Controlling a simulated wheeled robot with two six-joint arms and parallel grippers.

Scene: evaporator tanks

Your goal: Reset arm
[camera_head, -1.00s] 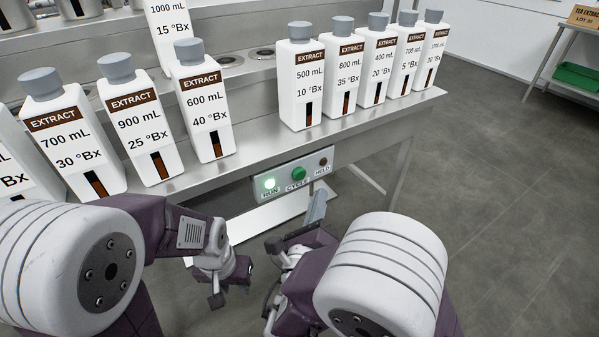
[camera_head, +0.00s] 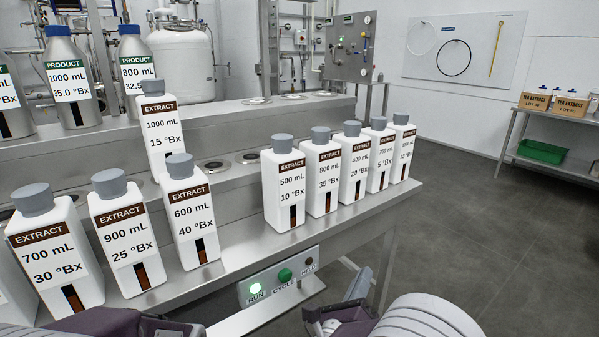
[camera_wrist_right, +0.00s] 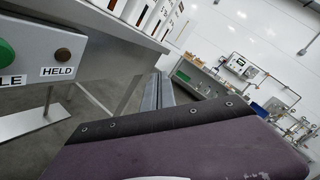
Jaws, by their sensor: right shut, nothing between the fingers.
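My right gripper (camera_head: 358,285) shows at the bottom of the head view, in front of the steel bench and to the right of the control panel. Its grey fingers are shut together and empty; they also show in the right wrist view (camera_wrist_right: 157,92). They are apart from the bench and panel. Only purple and white links of my left arm show at the bottom left; its gripper is out of view. The control panel (camera_head: 270,296) on the bench front has a lit RUN lamp (camera_head: 254,288), a green CYCLE button (camera_head: 285,275) and a dark HELD lamp (camera_head: 308,264).
Several white EXTRACT bottles (camera_head: 285,190) stand on the steel bench (camera_head: 235,240) in two groups. Silver PRODUCT bottles (camera_head: 70,80) stand on the higher shelf behind. A side table (camera_head: 560,120) with boxes and a green bin (camera_head: 542,151) is at right. The floor between is clear.

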